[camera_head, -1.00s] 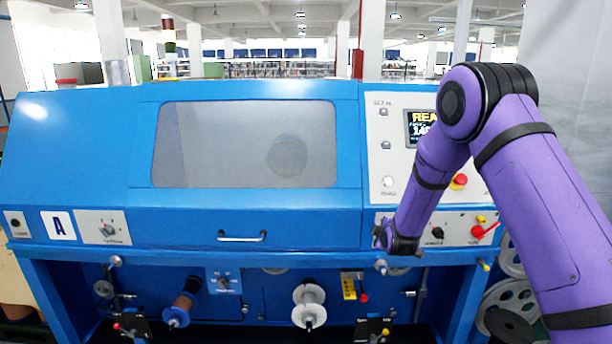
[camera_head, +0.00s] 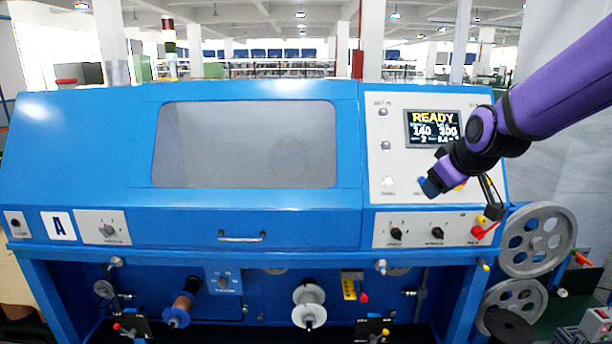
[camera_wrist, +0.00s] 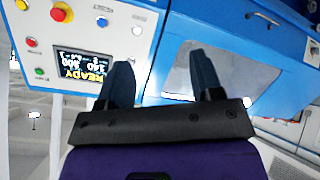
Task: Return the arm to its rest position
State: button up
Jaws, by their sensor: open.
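My purple arm (camera_head: 560,85) reaches in from the upper right in the head view, with its wrist in front of the machine's right control panel (camera_head: 393,160). My gripper (camera_head: 433,186) is near the lower part of that panel, apart from the pulleys. In the wrist view my gripper (camera_wrist: 163,82) shows two dark fingers spread wide, with nothing between them. The display (camera_head: 434,128) reads READY and also shows in the wrist view (camera_wrist: 82,70), tilted. My arm hides part of the panel's right side.
The blue machine (camera_head: 300,222) fills the middle, with a grey window (camera_head: 243,145). Grey wheels (camera_head: 538,240) stand at the right. A red switch handle (camera_head: 480,231) sticks out near my gripper.

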jog(key=s+d+r+m+g, duration=0.1)
jog(key=s+m, duration=0.2)
jog(key=s, duration=1.1)
jog(key=s+d+r+m+g, duration=0.1)
jog(key=s+r+m+g, duration=0.1)
jog(key=s, duration=1.2)
jog(key=shift+d+r+m+h, duration=0.15)
jog(key=shift+d+m+h, duration=0.15)
jog(key=shift+m, duration=0.2)
